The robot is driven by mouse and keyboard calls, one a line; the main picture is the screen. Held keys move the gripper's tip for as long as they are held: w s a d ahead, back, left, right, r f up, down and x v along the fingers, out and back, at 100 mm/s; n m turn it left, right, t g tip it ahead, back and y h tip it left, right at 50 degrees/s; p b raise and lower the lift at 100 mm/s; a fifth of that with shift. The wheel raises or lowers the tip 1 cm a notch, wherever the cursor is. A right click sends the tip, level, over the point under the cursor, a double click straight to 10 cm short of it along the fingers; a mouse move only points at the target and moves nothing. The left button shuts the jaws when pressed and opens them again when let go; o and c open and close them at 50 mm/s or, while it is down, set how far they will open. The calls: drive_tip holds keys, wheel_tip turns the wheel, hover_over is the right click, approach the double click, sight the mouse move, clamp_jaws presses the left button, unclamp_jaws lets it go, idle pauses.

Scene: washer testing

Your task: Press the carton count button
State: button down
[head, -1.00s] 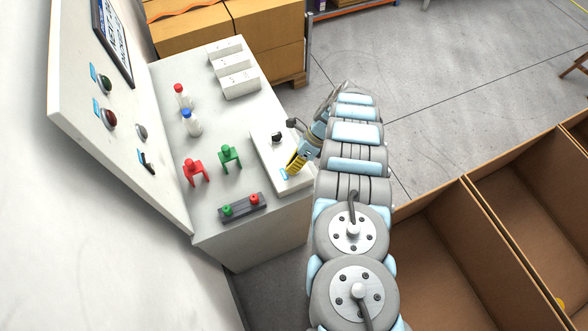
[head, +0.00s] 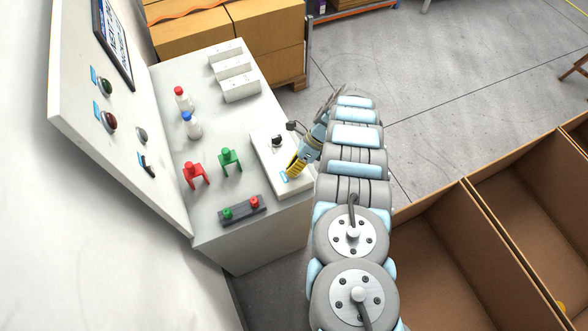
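A low white control box (head: 262,152) lies on the right edge of the white table, with a black knob (head: 277,140) on its top and small light-blue labels. My gripper (head: 293,169), with yellow-and-black striped fingers, points down over the front part of this box, close beside a blue label (head: 284,176). Whether its fingertips touch the box, and whether they are open or shut, I cannot tell. No button marked as the carton count button can be read; the gripper may hide one under it.
The white table (head: 222,130) also holds a red-capped bottle (head: 183,101), a blue-capped bottle (head: 192,127), a red stand (head: 195,176), a green stand (head: 230,162), a two-button strip (head: 242,209) and white trays (head: 240,88). An upright panel (head: 125,110) borders the left. Open cartons (head: 425,255) stand right.

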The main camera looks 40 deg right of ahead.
drive_tip(key=shift+f+b, duration=0.5)
drive_tip(key=shift+b, duration=0.25)
drive_tip(key=shift+r, duration=0.15)
idle(0.3)
drive_tip(key=shift+s+r, duration=0.15)
drive_tip(key=shift+r, duration=0.15)
drive_tip(key=shift+r+p, duration=1.4)
drive_tip(key=shift+r, duration=1.65)
drive_tip(key=shift+f, duration=0.1)
